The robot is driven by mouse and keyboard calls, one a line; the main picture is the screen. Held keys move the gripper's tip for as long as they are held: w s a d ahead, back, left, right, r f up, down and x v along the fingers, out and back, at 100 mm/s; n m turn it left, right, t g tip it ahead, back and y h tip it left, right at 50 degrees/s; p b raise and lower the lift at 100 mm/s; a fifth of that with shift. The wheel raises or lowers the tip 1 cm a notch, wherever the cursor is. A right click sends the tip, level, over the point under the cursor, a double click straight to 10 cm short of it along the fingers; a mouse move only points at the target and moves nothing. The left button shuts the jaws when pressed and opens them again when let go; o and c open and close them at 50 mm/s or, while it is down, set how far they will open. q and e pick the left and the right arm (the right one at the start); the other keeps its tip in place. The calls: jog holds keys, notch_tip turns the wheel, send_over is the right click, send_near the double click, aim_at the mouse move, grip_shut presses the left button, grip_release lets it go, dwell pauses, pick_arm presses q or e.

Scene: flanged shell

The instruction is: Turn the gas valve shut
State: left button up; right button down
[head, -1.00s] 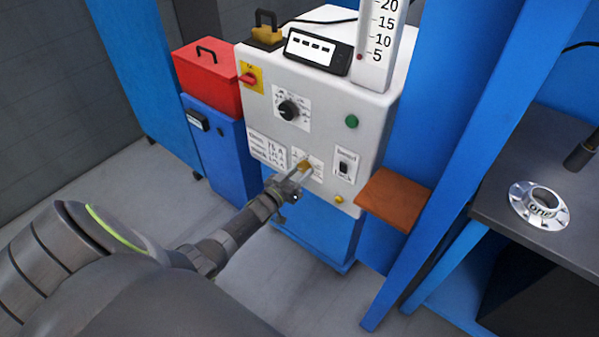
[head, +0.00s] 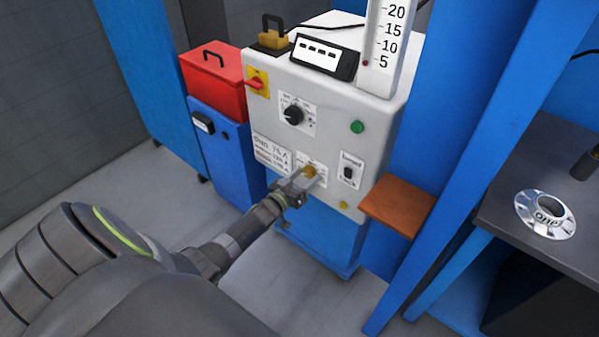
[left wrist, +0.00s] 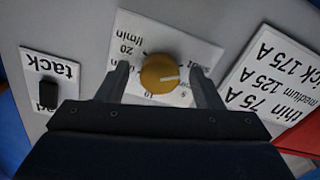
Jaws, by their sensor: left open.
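The gas valve is a round yellow knob (head: 310,172) low on the front of the pale grey machine. In the left wrist view the gripper (left wrist: 162,78) is open, with one finger on each side of the knob. Clear gaps show between fingers and knob. My right gripper is out of view.
The grey machine (head: 325,100) also carries a black dial (head: 293,115), a red switch (head: 256,83), a green button (head: 357,127) and a black rocker switch (head: 348,173). A brown shelf (head: 398,205) juts out at right. A flanged part (head: 545,213) sits on the dark table (head: 490,210).

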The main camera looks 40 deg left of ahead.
pick_arm(q)
jog(key=s+a+p, duration=0.1)
jog(key=s, duration=1.6)
jog(key=shift+s+a, duration=0.2)
jog(key=s+f+g+y+p, duration=0.15)
jog(key=s+f+g, duration=0.25)
jog(key=s+f, duration=0.45)
jog(key=s+f+g+y, duration=0.2)
jog(key=s+f+g, duration=0.25)
jog(key=f, duration=0.65)
jog(key=s+d+f+g, duration=0.2)
jog(key=s+d+f, duration=0.1)
jog(key=s, duration=0.4)
jog(key=s+d+f+m+g, duration=0.1)
jog(key=s+d+f+g, duration=0.2)
jog(key=s, duration=0.5)
jog(key=s+d+f+g, duration=0.3)
jog(key=s+f, duration=0.2)
jog(key=s, duration=0.3)
jog(key=shift+s+f+h+p, duration=0.15)
jog(key=shift+f+h+p, duration=0.2)
jog(key=shift+h+p, duration=0.1)
